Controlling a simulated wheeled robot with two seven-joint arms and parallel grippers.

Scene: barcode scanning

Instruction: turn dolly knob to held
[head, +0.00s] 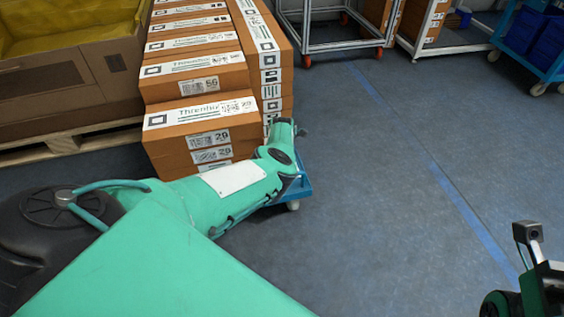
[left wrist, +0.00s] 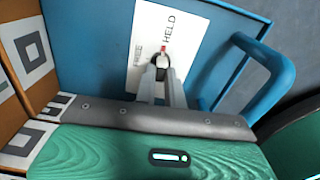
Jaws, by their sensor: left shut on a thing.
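The dolly (head: 303,188) is mostly hidden behind my left arm in the head view. In the left wrist view its blue panel (left wrist: 90,50) carries a white label (left wrist: 150,22) marked FREE and HELD. A small dark knob (left wrist: 161,60) sits on the label, partly covered by my fingers. Its red mark points up in the picture, close to the word HELD. My left gripper (left wrist: 160,70) is shut on the knob. My right gripper (head: 527,234) is partly in view at the lower right of the head view; its jaw opening is unclear.
A blue tubular handle (left wrist: 265,75) stands right of the panel. Stacked brown boxes (head: 205,110) stand close beside the dolly. A large carton (head: 70,85) on a pallet is at the left. Wheeled racks (head: 335,45) stand at the back. The floor at right is clear.

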